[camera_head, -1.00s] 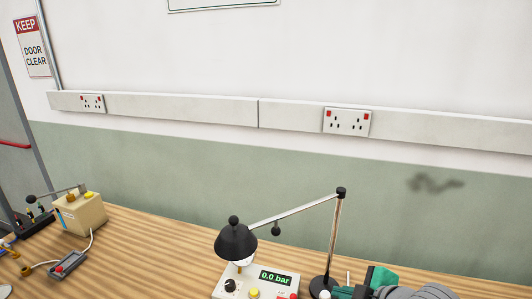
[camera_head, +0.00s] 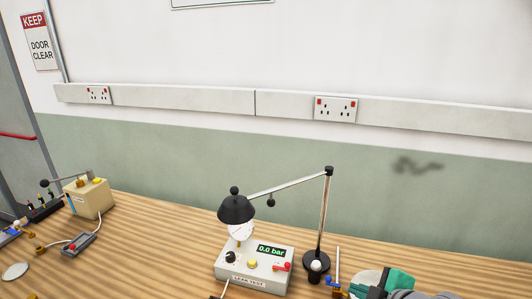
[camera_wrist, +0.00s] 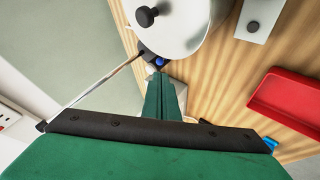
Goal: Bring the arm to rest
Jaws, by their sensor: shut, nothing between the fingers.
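My gripper (camera_head: 398,281) is green and shows at the bottom right edge of the head view, right of the lamp's base. In the wrist view its green fingers (camera_wrist: 165,97) are together with nothing between them. They point toward the wooden bench, close in the picture to a pale round vessel with a black knob (camera_wrist: 180,22). The fingers hide part of the bench. I cannot tell how far above the bench they are. My arm is mostly out of the head view.
A leak test box (camera_head: 255,268) reading 0.0 bar and a black desk lamp (camera_head: 236,209) stand left of my gripper. A beige box (camera_head: 88,198) stands far left. A red tray (camera_wrist: 288,103) lies on the bench. The wall (camera_head: 420,195) is behind.

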